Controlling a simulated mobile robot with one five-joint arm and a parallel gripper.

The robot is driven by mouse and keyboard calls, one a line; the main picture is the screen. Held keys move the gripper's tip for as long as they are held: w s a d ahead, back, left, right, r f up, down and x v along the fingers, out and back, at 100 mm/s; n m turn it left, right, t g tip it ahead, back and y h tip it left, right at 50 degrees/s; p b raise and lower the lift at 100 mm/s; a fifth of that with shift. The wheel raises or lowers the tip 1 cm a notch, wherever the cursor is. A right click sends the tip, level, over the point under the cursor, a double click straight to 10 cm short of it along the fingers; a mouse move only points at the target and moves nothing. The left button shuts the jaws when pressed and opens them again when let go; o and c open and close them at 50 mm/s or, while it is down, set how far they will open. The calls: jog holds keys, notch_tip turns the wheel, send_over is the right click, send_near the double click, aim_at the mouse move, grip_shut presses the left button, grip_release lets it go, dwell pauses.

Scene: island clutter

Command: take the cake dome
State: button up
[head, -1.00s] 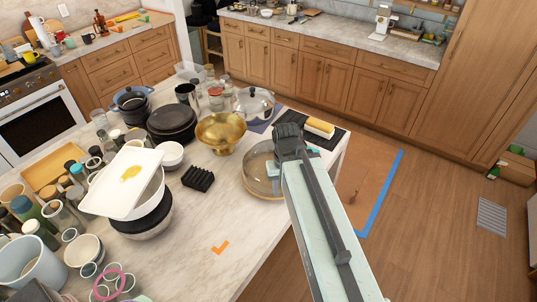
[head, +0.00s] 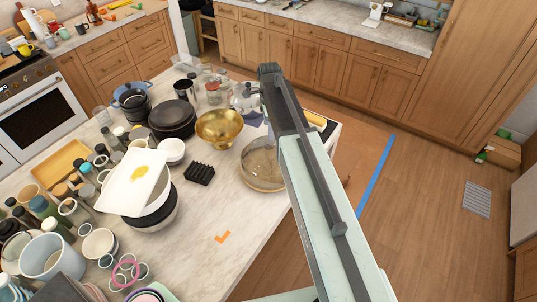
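A round, clear glass piece with a tan base or rim (head: 262,165) stands near the right edge of the island and looks like the cake dome. My arm covers its right side. A second clear, rounded piece with a dark knob (head: 243,97) stands farther back, partly behind my arm, so I cannot be sure which is the dome. My gripper (head: 270,70) is at the far end of my raised arm, seen from behind, and appears above and beyond the nearer glass piece. Its fingers are hidden, and nothing shows held in it.
A brass bowl (head: 219,128), a black slotted rack (head: 199,173) and a white tray (head: 133,182) on bowls stand left of the glass piece. Bottles and cups crowd the island's left. Bare marble (head: 235,215) lies in front. Floor is open at right.

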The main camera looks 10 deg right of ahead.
aim_at(269, 143)
notch_tip(269, 143, down, 8)
jog(key=b, duration=0.7)
jog(key=shift+r, duration=0.25)
grip_shut()
